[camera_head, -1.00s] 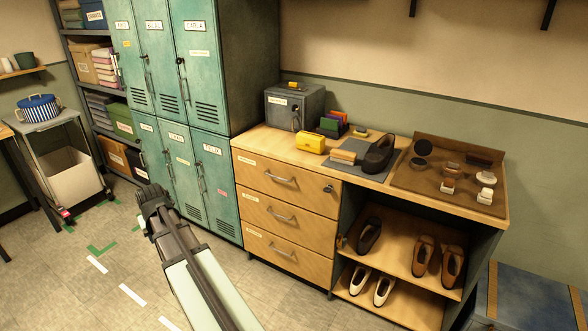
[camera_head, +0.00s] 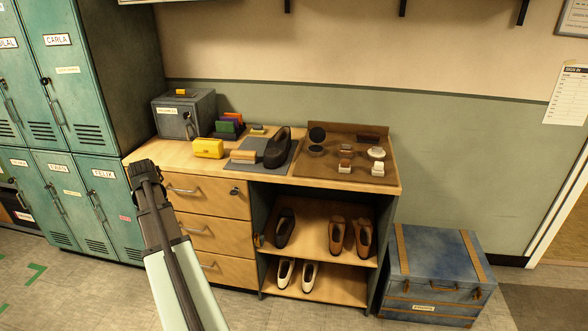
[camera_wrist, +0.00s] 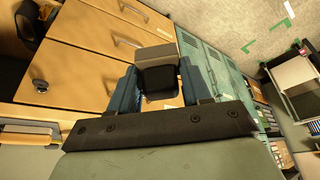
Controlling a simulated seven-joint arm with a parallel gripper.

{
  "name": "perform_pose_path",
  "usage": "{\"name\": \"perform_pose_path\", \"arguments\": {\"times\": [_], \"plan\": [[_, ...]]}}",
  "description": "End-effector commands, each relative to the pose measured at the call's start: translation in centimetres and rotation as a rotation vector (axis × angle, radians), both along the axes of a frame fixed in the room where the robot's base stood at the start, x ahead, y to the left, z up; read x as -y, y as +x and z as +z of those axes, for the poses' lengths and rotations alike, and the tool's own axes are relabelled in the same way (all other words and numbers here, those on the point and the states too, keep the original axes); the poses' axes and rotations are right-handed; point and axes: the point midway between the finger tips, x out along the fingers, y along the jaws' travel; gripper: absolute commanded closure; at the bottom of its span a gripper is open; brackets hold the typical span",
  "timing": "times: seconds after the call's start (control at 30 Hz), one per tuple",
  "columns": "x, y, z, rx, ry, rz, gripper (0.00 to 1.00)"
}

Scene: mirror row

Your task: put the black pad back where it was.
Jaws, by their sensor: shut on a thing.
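My gripper (camera_head: 143,172) is in front of the drawer cabinet's left end in the head view. In the wrist view its two blue-grey fingers (camera_wrist: 160,88) are shut on a black pad (camera_wrist: 159,83). A grey-brown block shows just beyond the black face and seems to be part of the held thing. In the head view the pad cannot be made out. A brown board (camera_head: 345,178) lies on the right of the cabinet top.
A grey mat (camera_head: 240,167) with a dark shoe (camera_head: 278,148) and a tan block (camera_head: 243,157) lies left of the board. Shoes fill shelves below. A blue trunk (camera_head: 437,270) stands right.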

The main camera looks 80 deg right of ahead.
Motion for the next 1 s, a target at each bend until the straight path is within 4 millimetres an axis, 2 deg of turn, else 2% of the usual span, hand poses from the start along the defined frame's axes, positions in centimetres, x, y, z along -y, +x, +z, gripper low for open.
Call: {"name": "perform_pose_path", "arguments": {"times": [0.03, 0.2, 0.57, 0.87, 1.0], "plan": [[1.7, -1.1, 0.3, 0.0, 0.0, -0.026, 0.76], [6.2, -4.9, 1.3, 0.0, -0.001, -0.104, 0.76], [15.2, -14.1, 3.3, 0.0, 0.0, -0.269, 0.76], [21.8, -23.1, 5.3, 0.001, -0.002, -0.406, 0.76], [24.6, -27.7, 6.2, 0.0, 0.0, -0.474, 0.76]]}}
